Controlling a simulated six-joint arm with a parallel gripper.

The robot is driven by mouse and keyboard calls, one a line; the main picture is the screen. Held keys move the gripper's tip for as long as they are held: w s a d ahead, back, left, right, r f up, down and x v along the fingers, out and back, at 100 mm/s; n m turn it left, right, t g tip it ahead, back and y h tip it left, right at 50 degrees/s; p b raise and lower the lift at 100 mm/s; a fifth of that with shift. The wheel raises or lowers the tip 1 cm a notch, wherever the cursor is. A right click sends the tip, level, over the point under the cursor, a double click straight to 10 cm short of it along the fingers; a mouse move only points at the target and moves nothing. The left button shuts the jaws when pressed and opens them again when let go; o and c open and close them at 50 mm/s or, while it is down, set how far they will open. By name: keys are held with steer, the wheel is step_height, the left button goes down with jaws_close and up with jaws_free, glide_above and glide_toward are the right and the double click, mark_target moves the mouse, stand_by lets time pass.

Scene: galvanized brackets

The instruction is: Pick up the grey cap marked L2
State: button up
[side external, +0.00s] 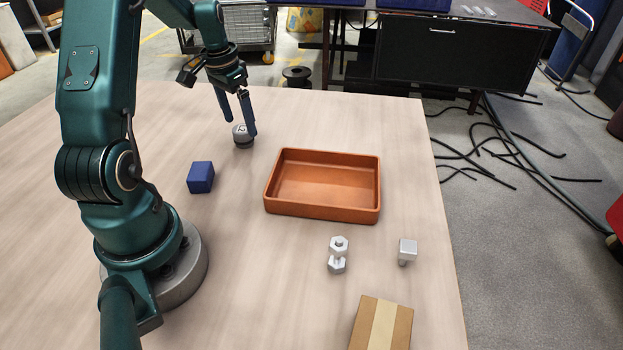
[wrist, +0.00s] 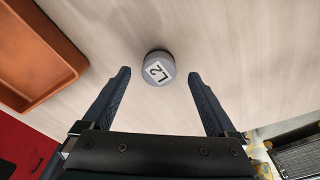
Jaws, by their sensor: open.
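The grey cap (wrist: 159,67) marked L2 stands on the table, with its white label facing up in the wrist view. In the side view the same cap (side external: 242,136) is near the far part of the table, partly hidden by a finger. My gripper (wrist: 158,74) is open, with one finger to each side of the cap in the wrist view and the cap lying between and slightly beyond the tips. In the side view my gripper (side external: 239,128) is low over the cap. Nothing is held.
An empty orange-brown tray (side external: 325,211) is right of the cap. A blue cube (side external: 201,177) lies nearer. A bolt-like piece (side external: 338,255), a small metal block (side external: 407,250) and a taped cardboard box (side external: 381,325) are at the front right. Bare table surrounds the cap.

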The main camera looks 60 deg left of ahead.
mark_target(242, 129)
steer(key=shift+w+f, duration=0.2)
steer(key=shift+f, duration=1.6)
jaws_close()
steer(key=shift+r, duration=0.1)
